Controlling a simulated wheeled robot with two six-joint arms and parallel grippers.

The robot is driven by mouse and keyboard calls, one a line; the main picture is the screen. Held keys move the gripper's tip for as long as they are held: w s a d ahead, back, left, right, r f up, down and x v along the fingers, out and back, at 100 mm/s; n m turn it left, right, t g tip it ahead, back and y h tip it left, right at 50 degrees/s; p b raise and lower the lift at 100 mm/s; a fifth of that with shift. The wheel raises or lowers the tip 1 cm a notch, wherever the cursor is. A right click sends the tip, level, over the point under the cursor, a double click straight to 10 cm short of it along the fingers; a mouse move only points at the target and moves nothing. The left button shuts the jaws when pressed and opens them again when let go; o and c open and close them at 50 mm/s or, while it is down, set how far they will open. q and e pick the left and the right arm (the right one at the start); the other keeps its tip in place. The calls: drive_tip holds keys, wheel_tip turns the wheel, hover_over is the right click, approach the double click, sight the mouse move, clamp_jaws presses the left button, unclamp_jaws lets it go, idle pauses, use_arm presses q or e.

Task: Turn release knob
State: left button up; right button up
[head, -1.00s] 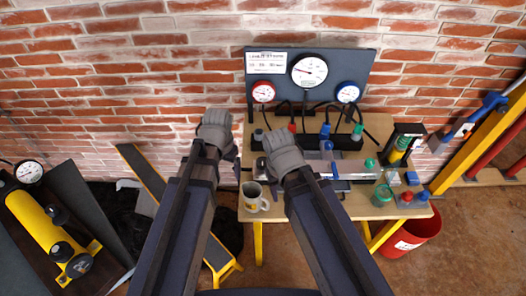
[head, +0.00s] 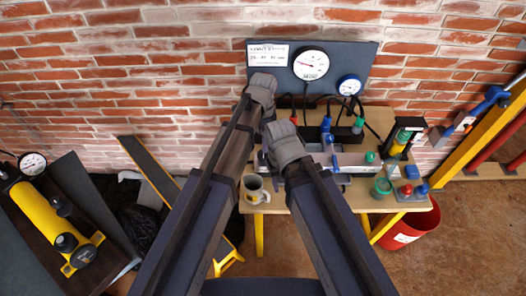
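Another green knob (head: 370,157) sits on a pale metal block (head: 352,161). I cannot tell which is the release knob. My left gripper (head: 262,84) is raised in front of the panel's left part. My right gripper (head: 281,130) is lower, over the bench's left part. Their wrists hide the fingertips, so grasp and contact are unclear.
A mug (head: 254,190) stands at the bench's front left, close to my arms. A green jar (head: 382,188) and small coloured parts are at the right. A red bucket (head: 407,228) stands on the floor below. A yellow cylinder (head: 45,218) lies far left.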

sight(264, 156)
use_arm(q)
drive_tip(key=shift+f+b, duration=3.8)
drive_tip(key=shift+f, duration=0.1)
drive_tip(key=c, duration=1.4)
drive_tip(key=shift+o, duration=0.2)
